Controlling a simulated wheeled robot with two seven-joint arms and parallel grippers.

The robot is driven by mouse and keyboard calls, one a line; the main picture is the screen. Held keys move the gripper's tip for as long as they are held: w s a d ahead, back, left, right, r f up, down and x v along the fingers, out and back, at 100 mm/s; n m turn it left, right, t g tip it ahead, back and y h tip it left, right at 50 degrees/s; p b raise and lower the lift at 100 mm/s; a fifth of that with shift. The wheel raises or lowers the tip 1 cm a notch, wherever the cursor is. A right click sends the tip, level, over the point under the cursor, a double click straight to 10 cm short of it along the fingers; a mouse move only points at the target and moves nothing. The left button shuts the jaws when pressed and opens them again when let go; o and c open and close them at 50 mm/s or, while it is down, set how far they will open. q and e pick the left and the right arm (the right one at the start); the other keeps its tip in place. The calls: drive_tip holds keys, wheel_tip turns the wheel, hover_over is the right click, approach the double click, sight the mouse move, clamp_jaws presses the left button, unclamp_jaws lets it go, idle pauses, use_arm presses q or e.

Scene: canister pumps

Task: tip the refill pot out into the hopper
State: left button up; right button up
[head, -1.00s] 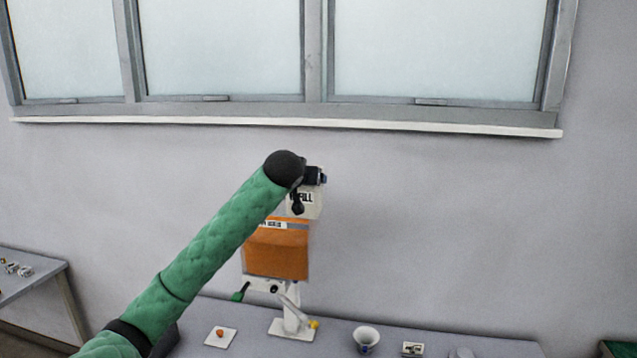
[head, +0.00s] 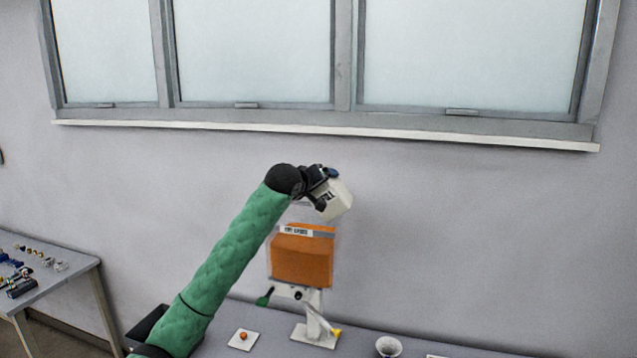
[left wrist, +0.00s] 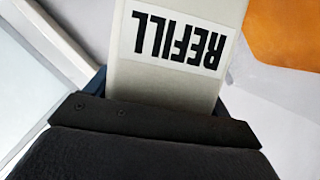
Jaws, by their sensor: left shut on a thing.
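The refill pot (head: 336,200) is a pale box with a black-lettered label. My left gripper (head: 318,184) is shut on it and holds it tilted above the hopper. The pot also fills the upper middle of the left wrist view (left wrist: 178,78), its REFILL label upside down. Whether anything is leaving the pot cannot be seen. My right gripper is not in view.
The white stand (head: 314,326) has a green-handled lever and a yellow-tipped spout. A white tile with an orange piece (head: 243,339) lies left of it, and a white bowl (head: 389,346) right of it. A side table (head: 75,278) with small parts stands at the left.

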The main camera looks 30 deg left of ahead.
sight(314, 195)
use_arm(q)
drive_tip(key=shift+a+f+n+t+h, duration=0.1)
drive_tip(key=shift+f+n+t+h, duration=0.5)
drive_tip(key=shift+n, duration=0.6)
drive_tip(key=shift+s+a+f+n+b, duration=0.15)
drive_tip(key=shift+f+n+b, duration=0.3)
drive_tip(key=shift+f+n, duration=0.45)
drive_tip(key=shift+a+f+n+t+h+b, duration=0.25)
drive_tip(key=shift+f+n+t+h+b, duration=0.15)
drive_tip(key=shift+f+n+t, duration=0.15)
drive_tip(key=shift+a+r+n, duration=0.1)
drive_tip(key=shift+r+n, duration=0.1)
drive_tip(key=shift+n, duration=0.15)
drive_tip(key=shift+s+a+f+n+t, duration=0.1)
drive_tip(key=shift+a+n+t, duration=0.1)
drive_tip(key=shift+n+t, duration=0.25)
